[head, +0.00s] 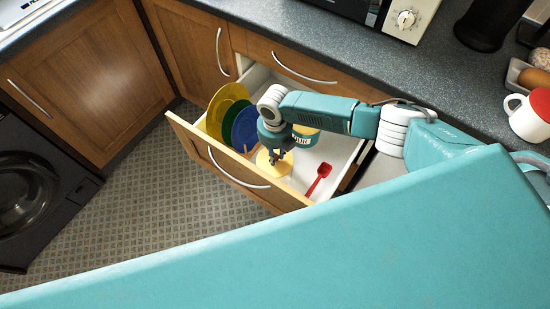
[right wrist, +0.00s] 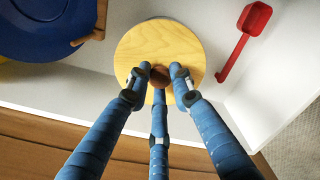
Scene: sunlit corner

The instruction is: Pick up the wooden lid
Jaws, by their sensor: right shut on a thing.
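The wooden lid (right wrist: 160,45) is a round, pale yellow disc with a small brown knob (right wrist: 160,76) at its middle. In the head view the lid (head: 284,166) shows inside the open drawer, partly hidden by my right gripper (head: 276,157). In the right wrist view the three fingers of my right gripper (right wrist: 158,78) are closed around the knob from above. I cannot tell whether the lid touches the drawer floor. My left gripper is not in view.
The open drawer (head: 240,172) also holds a red scoop (head: 320,178), a blue plate (head: 246,128), a green plate (head: 231,120) and a yellow plate (head: 222,103). The drawer walls are close around the lid.

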